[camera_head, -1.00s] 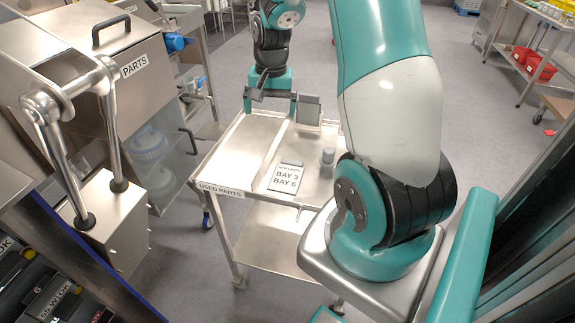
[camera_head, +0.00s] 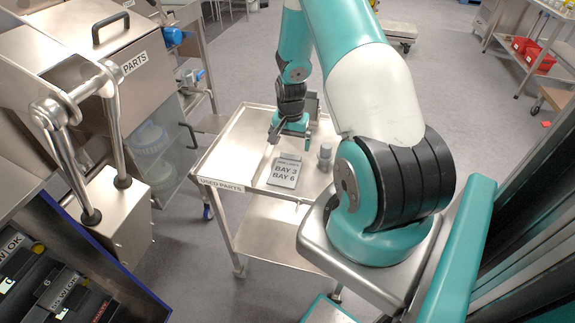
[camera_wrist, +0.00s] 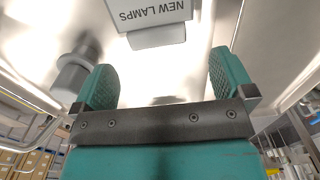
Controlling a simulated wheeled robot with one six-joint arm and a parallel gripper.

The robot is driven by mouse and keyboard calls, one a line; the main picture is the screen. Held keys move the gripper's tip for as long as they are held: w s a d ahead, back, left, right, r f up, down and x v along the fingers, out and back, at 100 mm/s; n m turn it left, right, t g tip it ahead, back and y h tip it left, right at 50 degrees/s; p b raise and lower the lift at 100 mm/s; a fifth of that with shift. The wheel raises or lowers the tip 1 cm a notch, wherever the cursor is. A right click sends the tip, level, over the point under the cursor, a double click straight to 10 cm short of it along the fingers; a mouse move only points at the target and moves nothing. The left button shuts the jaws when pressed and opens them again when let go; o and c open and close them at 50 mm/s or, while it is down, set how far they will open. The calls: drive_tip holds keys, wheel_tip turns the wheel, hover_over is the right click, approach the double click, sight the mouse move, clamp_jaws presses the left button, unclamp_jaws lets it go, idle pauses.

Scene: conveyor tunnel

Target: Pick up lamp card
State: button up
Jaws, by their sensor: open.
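The lamp card (camera_head: 284,176) is a pale card with dark text reading "BAY 3 BAY 6", on the metal cart top. In the wrist view the card (camera_wrist: 150,14) shows at the top edge, upside down, with the words "NEW LAMPS" and a pale grip block (camera_wrist: 157,38) along its edge. My gripper (camera_head: 290,136) is above the cart, just behind the card. In the wrist view my gripper (camera_wrist: 161,80) has its two teal fingers wide apart, with nothing between them. The card lies beyond the fingertips, not touching them.
The cart (camera_head: 224,186) has a raised rim and a "USED PARTS" label. A small grey cylinder (camera_head: 325,157) stands right of the card; it also shows in the wrist view (camera_wrist: 70,80). A metal parts cabinet (camera_head: 135,85) with a bar handle is at left.

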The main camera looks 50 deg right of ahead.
sight(291, 154)
drive_tip(key=shift+s+d+f+p, duration=0.15)
drive_tip(key=shift+f+p, duration=0.5)
drive_tip(key=shift+f, duration=1.65)
drive_tip(key=c, duration=1)
drive_tip(key=shift+o, duration=0.2)
drive_tip(key=shift+r, duration=0.15)
